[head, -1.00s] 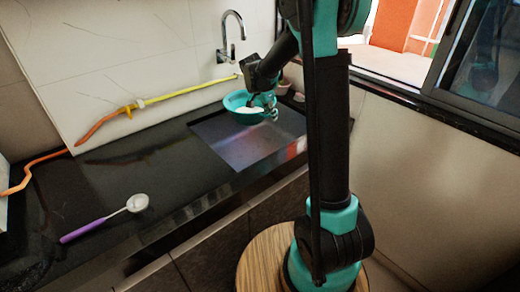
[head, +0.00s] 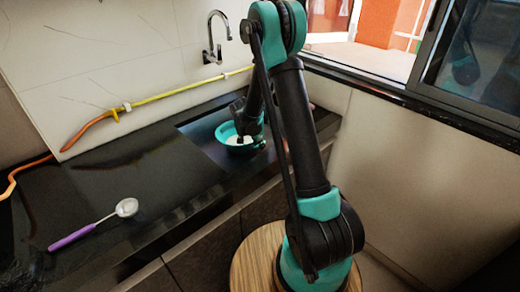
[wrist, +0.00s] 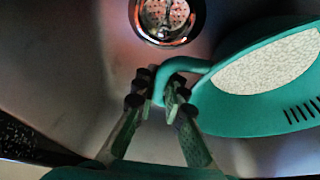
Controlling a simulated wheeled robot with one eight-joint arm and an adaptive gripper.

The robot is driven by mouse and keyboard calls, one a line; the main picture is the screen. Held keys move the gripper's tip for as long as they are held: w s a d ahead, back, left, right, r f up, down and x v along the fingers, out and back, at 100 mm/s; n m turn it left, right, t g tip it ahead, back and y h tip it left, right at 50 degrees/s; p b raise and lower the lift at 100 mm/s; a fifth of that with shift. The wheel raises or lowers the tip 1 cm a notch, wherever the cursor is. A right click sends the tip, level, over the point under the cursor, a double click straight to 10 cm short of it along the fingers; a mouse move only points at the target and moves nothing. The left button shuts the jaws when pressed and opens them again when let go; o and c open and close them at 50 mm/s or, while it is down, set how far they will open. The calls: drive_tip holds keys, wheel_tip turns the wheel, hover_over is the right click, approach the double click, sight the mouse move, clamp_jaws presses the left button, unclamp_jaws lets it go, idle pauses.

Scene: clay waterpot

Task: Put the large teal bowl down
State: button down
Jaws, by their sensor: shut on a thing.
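The large teal bowl (head: 229,134) is at the sink in the head view, with pale contents inside. In the wrist view the bowl (wrist: 240,118) is on the right, with slots in its rim and a curved handle (wrist: 185,67). My gripper (wrist: 160,92) is shut on that handle, and the bowl hangs to its right. In the head view my gripper (head: 247,140) is at the bowl's right side, partly hidden by my arm. I cannot tell whether the bowl's underside touches the sink floor.
The sink (head: 203,138) is set in the black counter (head: 120,175); its drain (wrist: 166,20) shows at the top of the wrist view. A tap (head: 212,42) and a yellow-orange hose (head: 165,95) are at the wall. A purple-handled ladle (head: 95,224) lies left on clear counter.

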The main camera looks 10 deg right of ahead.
drive_tip(key=shift+f, duration=0.95)
drive_tip(key=c, duration=1.6)
unclamp_jaws()
drive_tip(key=shift+r, duration=0.1)
drive_tip(key=v, duration=1.2)
drive_tip(key=s+d+r+n, duration=0.1)
drive_tip(key=s+d+n, duration=0.1)
drive_tip(key=s, duration=0.3)
drive_tip(key=s+d+r+n+y, duration=0.1)
drive_tip(key=s+d+r+n, duration=0.1)
drive_tip(key=s, duration=0.3)
drive_tip(key=s+d+r+n+y, duration=0.1)
drive_tip(key=s+d, duration=0.1)
drive_tip(key=s, duration=0.3)
drive_tip(key=shift+s+d+r+n+t, duration=0.2)
drive_tip(key=shift+d+r+n+t, duration=0.1)
drive_tip(key=shift+r+n+t, duration=0.1)
drive_tip(key=s+d+f+n+t+y, duration=0.1)
drive_tip(key=s+n, duration=0.4)
drive_tip(key=s, duration=0.9)
drive_tip(key=shift+s+d+f+y, duration=0.25)
drive_tip(key=shift+f+y, duration=0.25)
drive_tip(key=shift+f, duration=0.25)
